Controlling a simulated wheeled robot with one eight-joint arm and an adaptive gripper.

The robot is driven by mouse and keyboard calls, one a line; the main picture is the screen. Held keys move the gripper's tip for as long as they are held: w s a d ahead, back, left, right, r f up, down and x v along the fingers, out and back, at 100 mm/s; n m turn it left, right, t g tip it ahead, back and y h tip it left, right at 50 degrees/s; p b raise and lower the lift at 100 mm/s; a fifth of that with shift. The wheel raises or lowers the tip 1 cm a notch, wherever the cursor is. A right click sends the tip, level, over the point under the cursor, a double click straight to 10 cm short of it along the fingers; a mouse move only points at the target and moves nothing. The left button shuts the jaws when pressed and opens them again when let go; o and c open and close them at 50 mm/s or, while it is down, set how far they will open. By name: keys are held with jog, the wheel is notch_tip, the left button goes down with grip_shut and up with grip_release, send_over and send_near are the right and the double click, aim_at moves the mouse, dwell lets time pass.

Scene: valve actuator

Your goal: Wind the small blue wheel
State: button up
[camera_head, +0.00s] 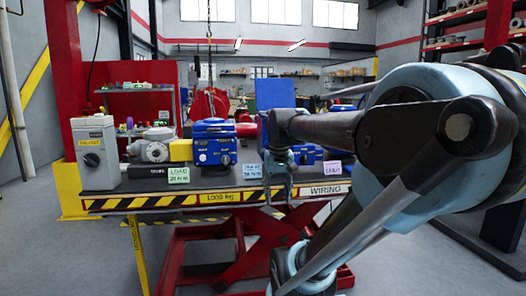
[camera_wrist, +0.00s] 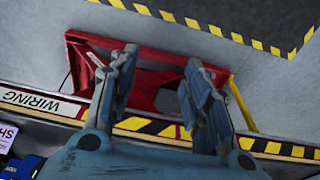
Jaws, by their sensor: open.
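A large blue actuator (camera_head: 212,143) with a dark round knob (camera_head: 225,159) on its front stands on the workbench (camera_head: 130,183). A smaller blue actuator (camera_head: 307,155) stands to its right, partly hidden by my arm. I cannot clearly make out a small blue wheel in either view; it may be behind my arm. My gripper (camera_head: 280,178) hangs over the bench's front edge, between the two actuators in the picture. In the wrist view my gripper (camera_wrist: 160,92) has its fingers spread apart, with nothing between them; the bench edge and red lift frame show beneath.
A grey control box (camera_head: 95,153) stands at the bench's left end, beside a grey motor unit (camera_head: 153,148). Paper labels (camera_head: 178,175) stand along the front. The striped bench edge (camera_wrist: 275,148) and red lift frame (camera_wrist: 150,75) lie under my gripper. Floor in front is clear.

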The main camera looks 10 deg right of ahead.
jog(key=w+r, duration=1.2)
jog(key=r, duration=0.3)
jog(key=g, duration=0.2)
send_near(264, 148)
jog(key=shift+h, duration=0.4)
jog(key=f, duration=0.3)
jog(key=s+f, duration=0.1)
jog(key=f, duration=0.5)
jog(key=shift+s+f, duration=0.15)
jog(key=shift+f, duration=0.2)
